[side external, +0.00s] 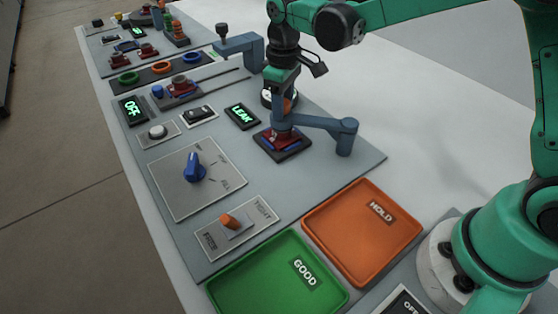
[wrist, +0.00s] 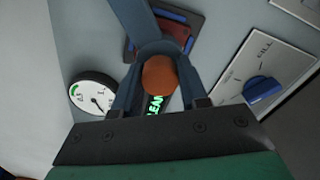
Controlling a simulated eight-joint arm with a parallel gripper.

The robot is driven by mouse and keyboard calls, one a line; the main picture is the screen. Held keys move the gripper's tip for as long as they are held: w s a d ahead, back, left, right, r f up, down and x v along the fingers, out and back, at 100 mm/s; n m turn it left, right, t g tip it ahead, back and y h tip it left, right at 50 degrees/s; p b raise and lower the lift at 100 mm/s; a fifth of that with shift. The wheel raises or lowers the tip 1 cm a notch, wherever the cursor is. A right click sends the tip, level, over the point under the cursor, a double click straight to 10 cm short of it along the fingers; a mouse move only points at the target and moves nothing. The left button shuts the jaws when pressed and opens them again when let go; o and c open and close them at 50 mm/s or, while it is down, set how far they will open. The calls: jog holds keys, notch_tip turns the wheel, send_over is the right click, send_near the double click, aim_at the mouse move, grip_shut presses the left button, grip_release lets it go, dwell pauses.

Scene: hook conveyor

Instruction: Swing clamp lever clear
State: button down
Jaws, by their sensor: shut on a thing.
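The clamp lever (side external: 318,122) is a blue-grey bar that runs from a round post (side external: 346,137) to above a dark red part in a nest (side external: 283,146). In the wrist view the lever (wrist: 131,17) crosses beside and partly over the nest (wrist: 184,50). My gripper (side external: 284,102) is at the lever's free end. In the wrist view an orange knob (wrist: 158,75) sits between the fingers, and my gripper (wrist: 160,88) is shut on it. The gripper hides part of the knob in the side view.
A lit LEAK display (side external: 242,116) and a round gauge (wrist: 93,96) are close by. A blue rotary knob (side external: 195,167) and an orange switch (side external: 231,220) are to the left. The orange HOLD tray (side external: 340,235) and green GOOD tray (side external: 255,285) look empty.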

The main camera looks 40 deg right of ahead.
jog(key=shift+s+a, duration=0.1)
jog(key=shift+a, duration=0.05)
dwell(0.4)
jog(key=shift+s+a+n, duration=0.75)
jog(key=shift+s+n, duration=0.1)
jog(key=shift+n, duration=0.25)
jog(key=s+a+n, duration=0.2)
jog(key=s+n, duration=0.7)
jog(key=shift+s, duration=0.4)
jog(key=shift+s+a+n, duration=0.1)
jog(key=shift+n, duration=0.2)
jog(key=shift+c, duration=2.3)
grip_release()
jog(key=shift+r, duration=2.8)
